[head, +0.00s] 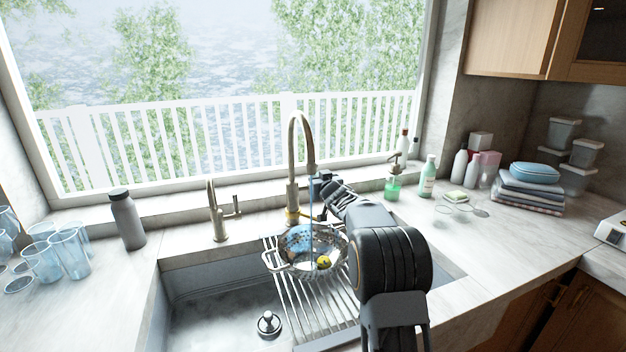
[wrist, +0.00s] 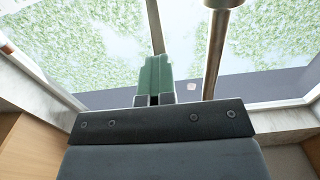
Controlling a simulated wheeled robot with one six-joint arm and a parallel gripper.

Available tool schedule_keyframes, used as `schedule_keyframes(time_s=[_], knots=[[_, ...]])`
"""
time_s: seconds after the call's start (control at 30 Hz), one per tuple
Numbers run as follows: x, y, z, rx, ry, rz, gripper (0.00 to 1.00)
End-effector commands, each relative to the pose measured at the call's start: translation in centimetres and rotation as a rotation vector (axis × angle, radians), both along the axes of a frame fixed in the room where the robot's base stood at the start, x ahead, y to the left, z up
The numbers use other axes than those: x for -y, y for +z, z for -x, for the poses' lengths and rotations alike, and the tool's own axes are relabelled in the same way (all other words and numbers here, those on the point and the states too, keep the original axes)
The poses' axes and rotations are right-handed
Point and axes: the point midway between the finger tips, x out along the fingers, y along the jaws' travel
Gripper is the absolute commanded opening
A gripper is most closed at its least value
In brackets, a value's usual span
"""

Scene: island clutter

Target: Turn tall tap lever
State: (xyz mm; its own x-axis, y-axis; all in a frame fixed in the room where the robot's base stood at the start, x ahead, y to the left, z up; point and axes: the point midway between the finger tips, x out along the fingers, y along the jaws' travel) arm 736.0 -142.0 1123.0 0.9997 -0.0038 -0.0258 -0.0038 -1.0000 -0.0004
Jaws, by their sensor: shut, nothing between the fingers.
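The tall tap (head: 292,165) is a bronze gooseneck at the back of the sink. A blue stream of water (head: 311,215) falls from its spout into a colander. My arm reaches over the sink from the front right, and my gripper (wrist: 155,62) is close beside the tap. Its green fingers are shut with nothing between them in the wrist view. The tap's metal neck (wrist: 215,55) shows just right of the fingers there, apart from them in the picture. The tap's lever is not clearly visible; my arm covers part of that area in the head view.
A metal colander (head: 281,268) with a yellow item stands on a drying rack (head: 297,305) across the sink. A smaller tap (head: 217,220) stands left. A grey bottle (head: 128,220) and glasses are farther left. A green soap dispenser (head: 392,188) stands right of my arm.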

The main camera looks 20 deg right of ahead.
Motion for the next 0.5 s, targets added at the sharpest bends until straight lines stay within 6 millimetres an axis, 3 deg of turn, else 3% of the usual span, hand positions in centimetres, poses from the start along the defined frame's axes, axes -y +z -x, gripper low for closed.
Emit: schedule_keyframes(time_s=[0.5], knots=[[-0.01, 0.89, -0.46, -0.070, 0.000, 0.000, 0.00]])
